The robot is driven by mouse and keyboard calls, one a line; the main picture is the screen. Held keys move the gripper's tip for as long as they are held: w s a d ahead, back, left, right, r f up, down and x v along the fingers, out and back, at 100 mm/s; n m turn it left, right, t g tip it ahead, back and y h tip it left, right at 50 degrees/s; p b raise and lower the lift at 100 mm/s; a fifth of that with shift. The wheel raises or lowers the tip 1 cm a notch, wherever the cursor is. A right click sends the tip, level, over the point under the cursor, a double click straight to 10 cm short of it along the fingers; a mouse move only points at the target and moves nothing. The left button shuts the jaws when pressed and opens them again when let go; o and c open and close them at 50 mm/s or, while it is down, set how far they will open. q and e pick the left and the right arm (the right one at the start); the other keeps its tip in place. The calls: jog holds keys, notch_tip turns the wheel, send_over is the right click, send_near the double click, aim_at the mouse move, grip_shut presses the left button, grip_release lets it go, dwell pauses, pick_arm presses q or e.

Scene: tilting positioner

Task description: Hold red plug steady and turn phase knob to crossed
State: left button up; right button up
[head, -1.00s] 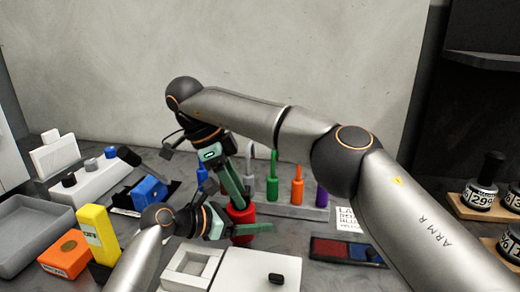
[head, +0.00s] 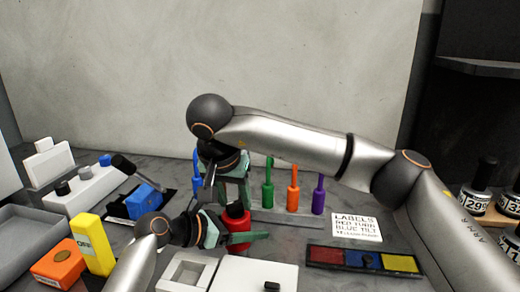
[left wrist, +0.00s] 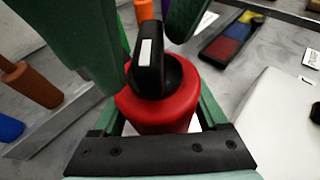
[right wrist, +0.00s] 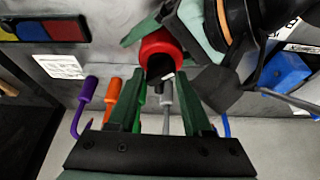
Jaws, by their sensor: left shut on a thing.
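The red plug (head: 238,223) stands upright at the front middle, with a black phase knob (left wrist: 152,65) on top bearing a white mark. My left gripper (head: 225,234) is shut around the plug's sides; its green fingers flank the red body in the left wrist view. My right gripper (head: 234,192) points down just above and behind the plug. Its fingers (right wrist: 162,105) are apart, with a gap between them, and the knob shows beyond their tips in the right wrist view. I cannot read any setting marks for the knob.
Behind the plug a grey rack holds green (head: 268,190), orange (head: 293,190) and purple (head: 318,195) tools. A label card (head: 356,227) and a red-blue-yellow panel (head: 325,256) lie right. A yellow block (head: 92,243) and orange box (head: 60,262) stand left. White blocks (head: 250,278) are in front.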

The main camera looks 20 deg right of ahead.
jog(key=n, duration=0.2)
jog(key=n+y, duration=0.1)
jog(key=n, duration=0.1)
jog(key=shift+d+n+t+y, duration=0.15)
jog(key=shift+n+t+y, duration=0.15)
jog(key=shift+n+t, duration=0.1)
jog(key=n+y, duration=0.2)
jog(key=n, duration=0.3)
jog(key=shift+d, duration=0.1)
jog(key=s+d+r+m+g+y, duration=0.1)
jog(key=r+m, duration=0.4)
jog(key=m, duration=0.8)
jog(key=s+d+r+m+y, duration=0.1)
jog(key=d+r+m, duration=0.2)
jog(key=m, duration=1.1)
notch_tip(320, 180, up, 3)
jog(key=shift+s+g+y, duration=0.15)
jog(key=shift+g+y, duration=0.25)
